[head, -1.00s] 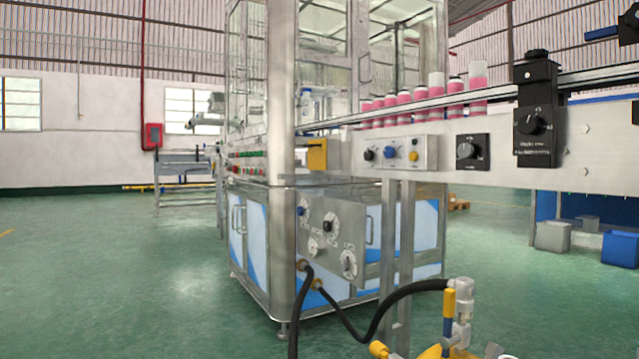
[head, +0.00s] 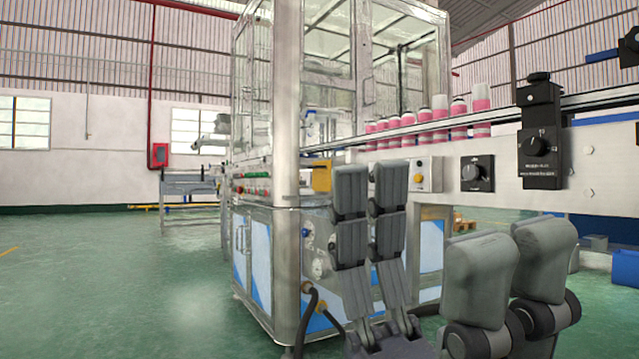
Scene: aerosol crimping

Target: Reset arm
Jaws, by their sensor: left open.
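My left gripper (head: 441,206) rises from the bottom edge, right of centre, in the head view. It is grey, with jointed twin-bladed fingers pointing upward. One finger group is slimmer and farther left; the other is thicker, rounded and nearer on the right. They stand apart, and I see nothing held between them. The gripper's base is mostly cut off by the bottom edge. In the picture it overlaps the crimping machine's lower front and the conveyor's panel. I cannot see contact with either. My right gripper is not in view.
The glass-walled crimping machine (head: 258,262) stands behind the gripper. A conveyor (head: 620,160) carries several pink-and-white cans (head: 439,121) and has black knob units (head: 540,150). Black hoses (head: 306,312) hang at the machine's lower front. Green floor (head: 130,285) is clear at left.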

